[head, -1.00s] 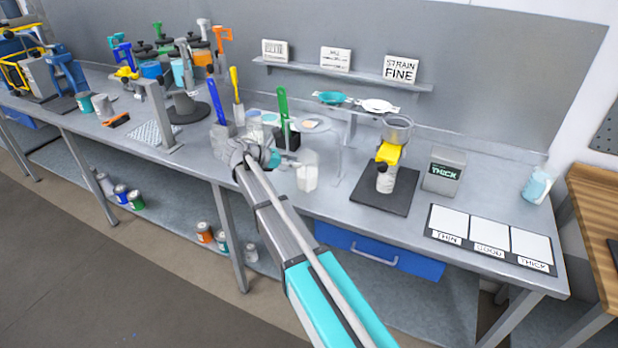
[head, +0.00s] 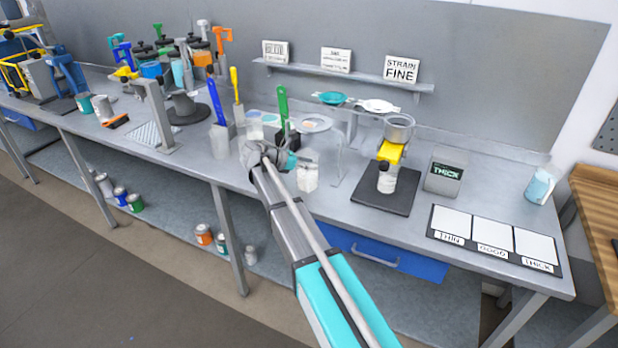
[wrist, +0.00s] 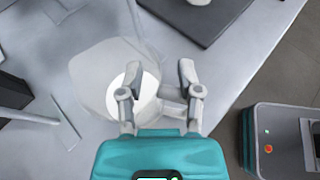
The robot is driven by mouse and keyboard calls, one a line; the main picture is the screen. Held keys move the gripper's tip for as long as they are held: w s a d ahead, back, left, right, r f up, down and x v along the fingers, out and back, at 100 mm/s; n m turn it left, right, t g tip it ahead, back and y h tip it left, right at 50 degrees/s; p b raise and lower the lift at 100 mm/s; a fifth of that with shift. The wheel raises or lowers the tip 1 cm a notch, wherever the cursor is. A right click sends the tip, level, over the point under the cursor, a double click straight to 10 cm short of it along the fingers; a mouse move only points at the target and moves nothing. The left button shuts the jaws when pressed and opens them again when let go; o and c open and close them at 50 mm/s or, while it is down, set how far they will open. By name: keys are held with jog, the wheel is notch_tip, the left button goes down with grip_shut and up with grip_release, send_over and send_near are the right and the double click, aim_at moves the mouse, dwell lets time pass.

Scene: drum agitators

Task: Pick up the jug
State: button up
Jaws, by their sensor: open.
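The jug appears as a clear, see-through vessel with a white patch low down (head: 307,176), near the front of the steel bench. It also shows in the wrist view as a pale translucent shape (wrist: 92,88), left of centre. My gripper (head: 280,157) is just left of the jug in the head view. In the wrist view my gripper (wrist: 160,78) has its two fingers apart, and the left finger overlaps the jug's right side. I cannot tell whether it touches, or whether a handle lies between the fingers. My wrist hides part of the bench.
A dark mat (head: 365,200) with a yellow-handled strainer stand is right of the jug. A clear stand (head: 345,145) is close behind. Blue (head: 215,102), yellow and green upright tools stand behind and left. The bench front between jug and mat is clear.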

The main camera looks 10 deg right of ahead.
dwell(0.5)
grip_shut()
